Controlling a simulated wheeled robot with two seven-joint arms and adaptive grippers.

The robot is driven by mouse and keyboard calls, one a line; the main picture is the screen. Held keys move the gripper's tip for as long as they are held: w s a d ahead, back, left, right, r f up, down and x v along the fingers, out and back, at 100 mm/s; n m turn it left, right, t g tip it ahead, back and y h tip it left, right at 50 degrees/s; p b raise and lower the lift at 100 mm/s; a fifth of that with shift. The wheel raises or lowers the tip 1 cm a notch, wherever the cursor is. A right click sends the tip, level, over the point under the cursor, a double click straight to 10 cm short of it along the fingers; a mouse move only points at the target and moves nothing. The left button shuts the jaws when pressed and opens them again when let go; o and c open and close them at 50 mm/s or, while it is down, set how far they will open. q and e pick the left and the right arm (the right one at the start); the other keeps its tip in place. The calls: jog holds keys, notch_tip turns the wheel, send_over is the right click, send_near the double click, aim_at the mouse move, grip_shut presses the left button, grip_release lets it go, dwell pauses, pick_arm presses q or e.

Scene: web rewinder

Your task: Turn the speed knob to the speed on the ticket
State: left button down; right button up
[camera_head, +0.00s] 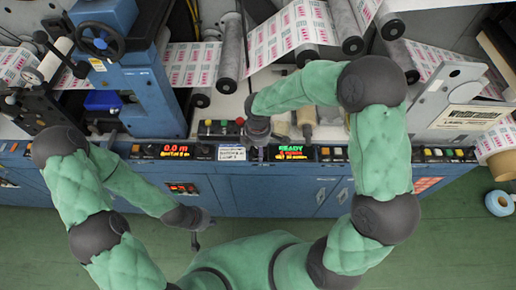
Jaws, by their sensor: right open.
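My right gripper (257,152) points down over the control panel strip (340,154), between a white card with writing (231,154) and a lit display reading READY (291,152). It is open; its fingertips are small and dark here. The speed knob is not clearly visible and may be hidden beneath this gripper; I cannot tell whether the fingers touch it. The card may be the ticket, but its writing is too small to read. My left gripper (196,240) hangs low in front of the blue cabinet, away from the panel, and its finger gap cannot be made out.
Another display (175,151) shows 0.0 m. Printed web (285,35) runs over several rollers behind the panel. A blue machine housing with a handwheel (100,38) stands at the left. Green floor lies in front.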

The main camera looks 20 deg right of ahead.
jog(key=c, duration=1.1)
jog(key=shift+c, duration=0.2)
jog(key=shift+m, duration=0.4)
jog(key=m+b, duration=0.1)
jog(key=m, duration=0.4)
jog(key=shift+f+m, duration=0.1)
jog(key=shift+m, duration=0.3)
jog(key=m+b, duration=0.1)
jog(key=m, duration=0.4)
